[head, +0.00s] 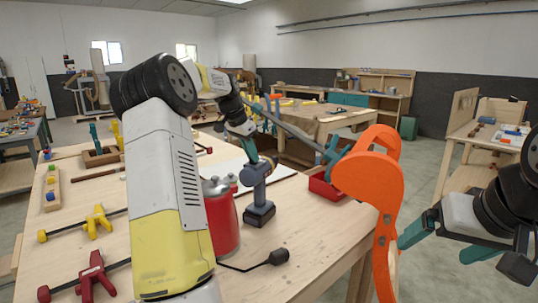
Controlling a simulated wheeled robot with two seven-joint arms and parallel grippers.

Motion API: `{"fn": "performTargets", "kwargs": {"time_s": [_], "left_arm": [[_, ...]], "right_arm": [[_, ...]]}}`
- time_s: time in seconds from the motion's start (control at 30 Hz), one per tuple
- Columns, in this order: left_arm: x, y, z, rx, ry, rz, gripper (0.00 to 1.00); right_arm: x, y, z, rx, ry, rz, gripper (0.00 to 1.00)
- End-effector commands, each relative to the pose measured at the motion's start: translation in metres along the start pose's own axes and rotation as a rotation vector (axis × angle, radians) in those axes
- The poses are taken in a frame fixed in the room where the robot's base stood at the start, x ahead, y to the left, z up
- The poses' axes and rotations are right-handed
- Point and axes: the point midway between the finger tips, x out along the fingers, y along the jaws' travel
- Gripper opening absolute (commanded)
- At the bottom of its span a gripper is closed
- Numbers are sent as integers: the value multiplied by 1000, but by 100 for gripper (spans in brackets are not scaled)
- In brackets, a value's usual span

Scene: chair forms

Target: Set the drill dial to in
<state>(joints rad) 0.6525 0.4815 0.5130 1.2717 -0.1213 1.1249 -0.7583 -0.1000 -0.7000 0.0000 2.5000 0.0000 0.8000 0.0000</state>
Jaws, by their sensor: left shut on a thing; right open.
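The blue-grey drill (259,193) stands upright on its battery base on the wooden workbench (300,240), right of a red canister. My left arm reaches over from the left, and my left gripper (250,154) points down with its teal fingers at the drill's top. It is shut on part of the drill there. The dial is hidden or too small to make out, so its setting cannot be read. My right gripper (440,242) is open and empty at the right, beyond the bench edge, apart from the drill.
The red canister (222,215) stands close to the drill's left. A large orange curved piece (368,180) rises at the bench's right edge, near a red bin (325,186). A black plug (278,257) with a cord lies in front. Clamps (95,220) lie at the left.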

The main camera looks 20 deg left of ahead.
Motion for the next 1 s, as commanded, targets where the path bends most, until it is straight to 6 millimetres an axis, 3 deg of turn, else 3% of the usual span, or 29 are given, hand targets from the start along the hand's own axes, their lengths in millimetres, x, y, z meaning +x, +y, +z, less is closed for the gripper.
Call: {"fn": "performTargets", "kwargs": {"time_s": [0.43, 1.0], "left_arm": [[0, -3, -1, 250, 2, 102, 0], [-1, -3, -1, 305, 1, 125, 0]], "right_arm": [[0, 0, 0, 0, 0, 0, 91], [0, 0, 0, 0, 0, 0, 91]]}}
